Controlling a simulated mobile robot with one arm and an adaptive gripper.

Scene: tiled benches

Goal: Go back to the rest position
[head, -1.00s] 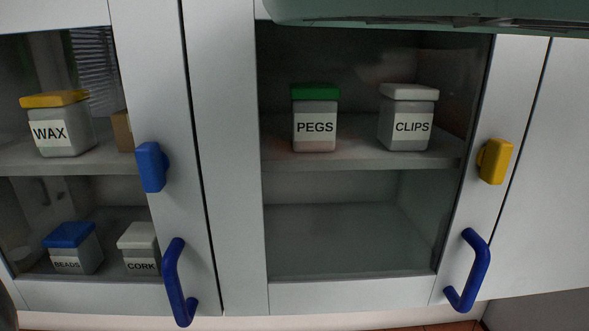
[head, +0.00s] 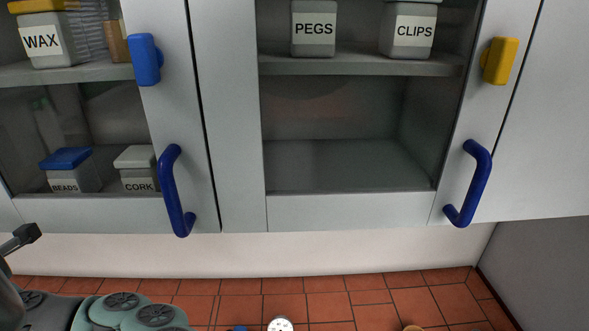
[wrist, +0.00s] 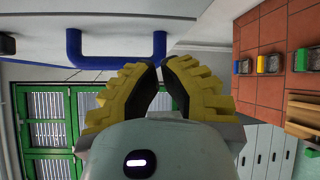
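My gripper (wrist: 161,66) shows in the wrist view, with yellow ribbed fingers and black inner pads. Its fingertips are together or nearly so, and nothing shows between them. A blue cabinet handle (wrist: 115,62) lies beyond the fingertips in that view; I cannot tell how far off. In the head view, links of my arm show at the lower left, and the fingers are not clearly seen there.
The left cabinet door has a blue handle (head: 171,190) and blue block (head: 146,60); the right has a blue handle (head: 470,183) and yellow block (head: 500,61). PEGS (head: 313,29) and CLIPS (head: 409,30) jars stand behind glass. Reddish tiles (head: 305,307) lie below.

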